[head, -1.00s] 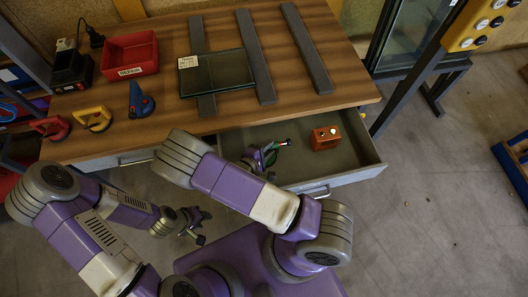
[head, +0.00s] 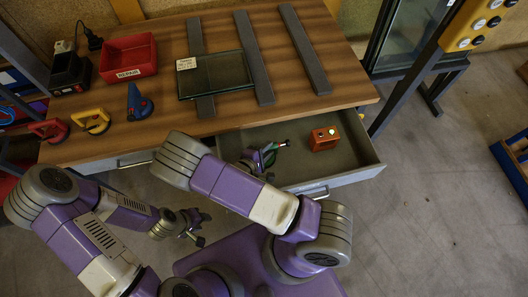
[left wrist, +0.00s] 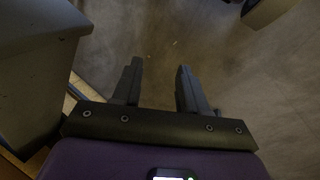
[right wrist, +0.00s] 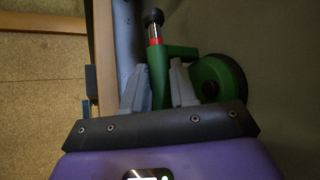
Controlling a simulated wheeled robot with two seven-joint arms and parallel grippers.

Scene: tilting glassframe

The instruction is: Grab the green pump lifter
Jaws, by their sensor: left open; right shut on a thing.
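The green pump lifter (right wrist: 208,76) lies in the open drawer, with a green body, a round suction cup and a black-tipped plunger with a red ring. In the right wrist view its green handle is between the fingers of my right gripper (right wrist: 160,92), which is shut on it. In the head view the lifter (head: 269,152) is small and partly hidden by my right gripper (head: 258,160) and arm. My left gripper (left wrist: 160,85) is open and empty above the floor; it also shows in the head view (head: 198,227), in front of the table.
An orange object (head: 325,138) sits in the drawer (head: 345,165), right of the lifter. On the table are a red bin (head: 128,57), a glass pane (head: 222,74) on grey strips, a blue tool (head: 138,102) and red and yellow lifters (head: 92,121).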

